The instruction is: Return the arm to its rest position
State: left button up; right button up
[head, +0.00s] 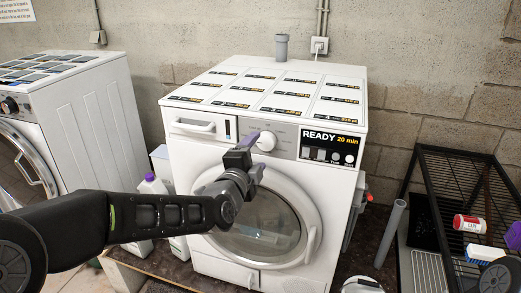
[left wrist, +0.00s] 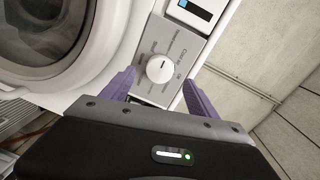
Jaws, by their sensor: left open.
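My left arm reaches in from the left in the head view. Its gripper (head: 252,152) is in front of the white washing machine (head: 217,266), near the dial (head: 266,141). In the left wrist view the two purple fingers (left wrist: 157,88) are spread apart, with the dial (left wrist: 160,69) showing between them and beyond them. Nothing is held. I cannot tell whether a finger touches the dial. The display (head: 331,147) reads READY 20 min. The round door (head: 262,226) looks shut. My right gripper is not in view.
A second white machine (head: 86,110) stands at the left. A bottle with a purple cap (head: 152,184) stands between the machines. At the right are a grey upright pipe (head: 390,232) and a black wire rack (head: 459,170) with a red-and-white can (head: 469,223) and a brush.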

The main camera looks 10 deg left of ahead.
pick_arm(q)
jog(key=shift+s+r, duration=0.1)
jog(key=shift+s, duration=1.15)
jog(key=shift+n, duration=0.3)
jog(key=s+d+f+n+g+h, duration=0.1)
jog(key=s+d+f+n+g, duration=0.25)
jog(key=f, duration=0.65)
jog(key=s+d+f+n+g, duration=0.25)
jog(key=f+n, duration=0.25)
jog(key=f, duration=0.5)
jog(key=s+d+f+n+g+h, duration=0.1)
jog(key=s+d+f+n+g, duration=0.25)
jog(key=f, duration=0.65)
jog(key=s+d+f+n+g+h, duration=0.1)
jog(key=s+f+n+g, duration=0.4)
jog(key=s+f, duration=1.6)
jog(key=s+g, duration=0.2)
jog(key=s, duration=0.1)
jog(key=shift+d+n, duration=0.2)
jog(key=shift+n, duration=0.2)
